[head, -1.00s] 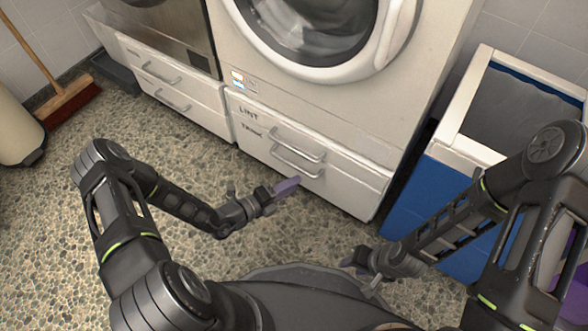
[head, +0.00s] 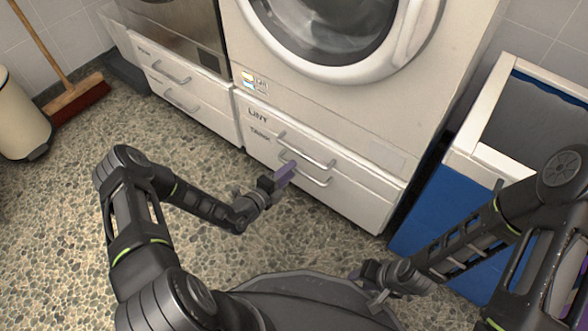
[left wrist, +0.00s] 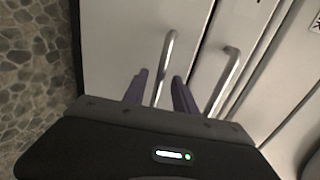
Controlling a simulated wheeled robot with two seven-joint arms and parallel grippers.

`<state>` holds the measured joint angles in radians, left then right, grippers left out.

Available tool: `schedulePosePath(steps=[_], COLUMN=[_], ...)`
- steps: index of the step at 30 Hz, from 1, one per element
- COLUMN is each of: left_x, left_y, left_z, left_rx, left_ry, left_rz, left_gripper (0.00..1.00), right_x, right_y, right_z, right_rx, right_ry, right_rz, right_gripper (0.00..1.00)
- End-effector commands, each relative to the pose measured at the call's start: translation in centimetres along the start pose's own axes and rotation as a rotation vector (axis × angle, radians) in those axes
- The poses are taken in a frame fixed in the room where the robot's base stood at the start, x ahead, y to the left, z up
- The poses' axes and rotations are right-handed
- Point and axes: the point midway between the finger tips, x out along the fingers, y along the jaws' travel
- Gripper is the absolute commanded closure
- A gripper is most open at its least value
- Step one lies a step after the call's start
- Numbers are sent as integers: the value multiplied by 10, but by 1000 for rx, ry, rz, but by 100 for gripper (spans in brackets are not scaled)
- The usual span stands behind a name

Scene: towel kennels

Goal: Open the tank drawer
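The tank drawer (head: 345,198) is the lower drawer under the right-hand machine, below the "LINT" drawer. Its front looks flush and closed. Its bar handle (head: 318,181) is partly hidden by my left gripper (head: 284,174) in the head view. In the left wrist view, the two purple fingers of my left gripper (left wrist: 159,92) are apart, with the lower handle (left wrist: 166,62) between them and gaps on both sides. The upper handle (left wrist: 226,78) lies to the right, outside the fingers. My right gripper (head: 375,279) hangs low over the floor, away from the drawers; its fingers are unclear.
A blue-and-white bin (head: 437,212) stands right of the drawers, near my right arm. Another drawer unit (head: 190,100) stands left. A broom (head: 78,98) and a cream bin (head: 20,125) are far left. The stone-pattern floor before the drawers is clear.

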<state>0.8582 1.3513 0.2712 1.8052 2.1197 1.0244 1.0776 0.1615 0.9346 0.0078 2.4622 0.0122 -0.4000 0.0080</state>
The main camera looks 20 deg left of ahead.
Motion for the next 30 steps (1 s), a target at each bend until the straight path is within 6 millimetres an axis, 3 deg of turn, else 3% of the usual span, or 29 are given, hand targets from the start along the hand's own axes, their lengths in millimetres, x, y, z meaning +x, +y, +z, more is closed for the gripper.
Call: schedulePosePath(steps=[6, 16, 28, 30], left_x=[27, 30, 30, 30], left_y=[2, 0, 0, 0], left_z=[0, 0, 0, 0], left_rx=[2, 1, 1, 1], left_ry=[0, 0, 0, 0], left_rz=[-1, 0, 0, 0], left_gripper=[66, 66, 99, 100], right_x=[11, 10, 11, 11], right_y=[4, 4, 4, 4], right_z=[-2, -2, -1, -1], right_rx=[1, 1, 1, 1], right_ry=[2, 1, 1, 1], right_rz=[-2, -3, -3, -3], right_gripper=[64, 64, 64, 64])
